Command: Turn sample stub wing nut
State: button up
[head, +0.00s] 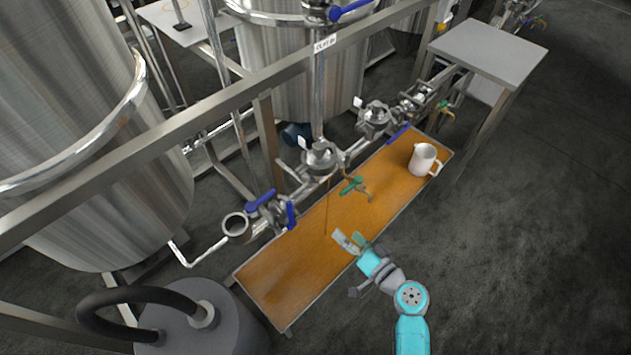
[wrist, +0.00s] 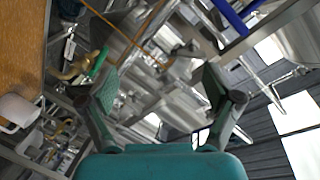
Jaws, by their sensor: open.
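My gripper (head: 348,238) is open and empty over the near edge of the orange-brown tray, pointing up toward the pipework. In the wrist view, its two green-padded fingers stand wide apart around the gap (wrist: 160,85). A small valve with a green handle (head: 350,186) hangs from the pipe line beyond my gripper, clearly apart from it. A green handle and brass fitting (wrist: 76,66) show left of my fingers in the wrist view. The wing nut is too small to make out for certain among the clamps around the steel valve body (head: 321,158).
The tray (head: 300,262) runs under the pipes, with a white jug (head: 423,160) at its far end. Blue valve handles (head: 262,200) and an open pipe end (head: 236,225) stand left. A steel frame rail (head: 220,100) crosses above. The floor at right is free.

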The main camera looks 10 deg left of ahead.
aim_at(314, 183)
jog(key=w+a+r+y, duration=0.1)
jog(key=w+a+r, duration=0.1)
jog(key=w+a, duration=0.1)
jog(key=w+a+r+n+y, duration=0.1)
jog(key=w+a+r, duration=0.1)
jog(key=w+a, duration=0.2)
jog(key=w+a+r+y, duration=0.1)
jog(key=w+a+r, duration=0.1)
jog(key=w+a, duration=0.2)
jog(key=shift+w+n+g, duration=0.3)
jog(key=shift+w+g, duration=0.1)
jog(key=shift+w, duration=0.25)
jog(key=c, duration=1.2)
